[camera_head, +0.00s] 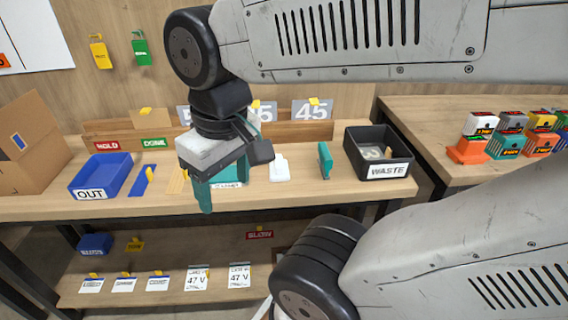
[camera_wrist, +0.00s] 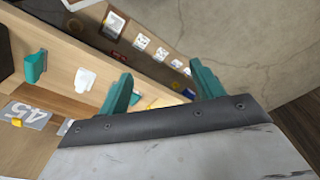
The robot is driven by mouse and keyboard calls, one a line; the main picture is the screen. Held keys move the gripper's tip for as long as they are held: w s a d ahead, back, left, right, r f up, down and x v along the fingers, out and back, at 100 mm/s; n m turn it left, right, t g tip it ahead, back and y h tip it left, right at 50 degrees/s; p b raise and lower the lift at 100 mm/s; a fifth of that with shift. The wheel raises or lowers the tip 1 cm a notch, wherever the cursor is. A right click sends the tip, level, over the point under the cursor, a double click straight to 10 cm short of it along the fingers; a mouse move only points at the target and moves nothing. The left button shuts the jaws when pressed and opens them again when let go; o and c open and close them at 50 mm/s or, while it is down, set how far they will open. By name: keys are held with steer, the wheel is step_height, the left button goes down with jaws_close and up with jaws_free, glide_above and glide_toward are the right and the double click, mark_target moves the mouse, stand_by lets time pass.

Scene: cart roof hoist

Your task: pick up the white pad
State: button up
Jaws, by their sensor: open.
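The white pad (camera_head: 279,168) lies on the wooden bench top, to the right of my gripper in the head view. It also shows in the wrist view (camera_wrist: 85,79), left of the fingers. My gripper (camera_head: 212,190) is over the front part of the bench, apart from the pad. In the wrist view its two teal fingers (camera_wrist: 161,88) are spread wide, with nothing held between them.
A teal block (camera_head: 325,160) stands right of the pad, before the black WASTE bin (camera_head: 388,171). A blue OUT tray (camera_head: 101,187) is on the left. Number signs (camera_head: 312,110) stand behind. A lower shelf (camera_head: 180,262) holds labelled cards. A second bench (camera_head: 425,115) carries several coloured blocks.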

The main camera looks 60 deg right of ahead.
steer(key=shift+o, duration=0.8)
steer(key=w+d+f+m, duration=0.1)
steer(key=w+d+m, duration=0.2)
steer(key=w+d, duration=0.5)
steer(key=shift+w+d+f+m+g, duration=0.15)
steer(key=shift+d+f+m+g, duration=0.15)
steer(key=shift+f+m, duration=0.1)
steer(key=m, duration=0.6)
glide_above(279, 160)
steer(key=shift+g, duration=0.4)
steer(key=f, duration=1.1)
steer(key=shift+w+d+f, duration=0.1)
steer(key=shift+w+f, duration=0.05)
steer(key=shift+w, duration=0.05)
step_height(279, 160, down, 7)
steer(key=shift+s+f, duration=0.1)
steer(key=shift+s, duration=0.05)
steer(key=shift+f, duration=0.5)
steer(key=c, duration=1.1)
